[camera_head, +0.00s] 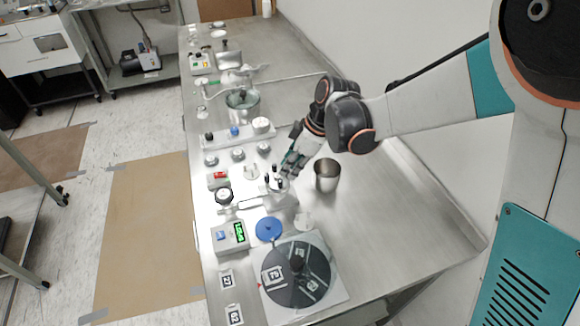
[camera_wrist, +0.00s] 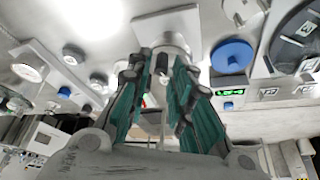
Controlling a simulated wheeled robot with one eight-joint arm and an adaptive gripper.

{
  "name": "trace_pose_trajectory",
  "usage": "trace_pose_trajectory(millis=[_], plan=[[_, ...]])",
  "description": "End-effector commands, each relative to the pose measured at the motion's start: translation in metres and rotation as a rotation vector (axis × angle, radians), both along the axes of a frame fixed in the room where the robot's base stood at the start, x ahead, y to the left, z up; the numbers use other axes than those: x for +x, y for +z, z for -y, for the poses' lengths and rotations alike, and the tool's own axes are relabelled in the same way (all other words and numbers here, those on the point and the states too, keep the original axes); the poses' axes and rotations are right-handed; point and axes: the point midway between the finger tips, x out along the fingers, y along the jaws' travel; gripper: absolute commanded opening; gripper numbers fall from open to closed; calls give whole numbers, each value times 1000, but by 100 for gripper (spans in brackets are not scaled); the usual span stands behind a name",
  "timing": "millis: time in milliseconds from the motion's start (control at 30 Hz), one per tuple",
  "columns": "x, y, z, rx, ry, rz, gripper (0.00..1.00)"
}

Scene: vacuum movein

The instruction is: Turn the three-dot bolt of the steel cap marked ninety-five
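A steel cap with small black bolts (camera_head: 274,182) stands on a light block near the middle of the bench in the head view. The cap (camera_wrist: 172,42) also shows at the top middle of the wrist view, with one dark bolt (camera_wrist: 162,64) standing up from it. Its number and the dots on the bolts are too small to read. My gripper (camera_head: 289,168) is at the cap's upper right side, tilted down towards it. In the wrist view its teal fingers (camera_wrist: 160,80) stand apart, with the dark bolt between their tips. I cannot tell whether they touch it.
A steel cup (camera_head: 327,175) stands close to the right of my gripper. A blue disc (camera_head: 269,229), a green-lit meter (camera_head: 229,237) and a dark round plate (camera_head: 297,274) are nearer. Small knobs and a stand with a bowl (camera_head: 243,99) lie beyond. The bench's right side is clear.

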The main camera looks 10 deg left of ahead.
Motion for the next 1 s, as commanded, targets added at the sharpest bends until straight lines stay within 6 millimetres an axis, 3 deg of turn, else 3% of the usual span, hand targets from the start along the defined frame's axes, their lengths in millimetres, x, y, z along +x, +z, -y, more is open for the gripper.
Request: trace_pose_trajectory(millis=[500, 700, 1000], plan=[[-2, 87, 37, -1, -2, -1, 20], [-2, 100, 42, 0, -1, 0, 20], [-2, 101, 42, 0, -1, 0, 20]])
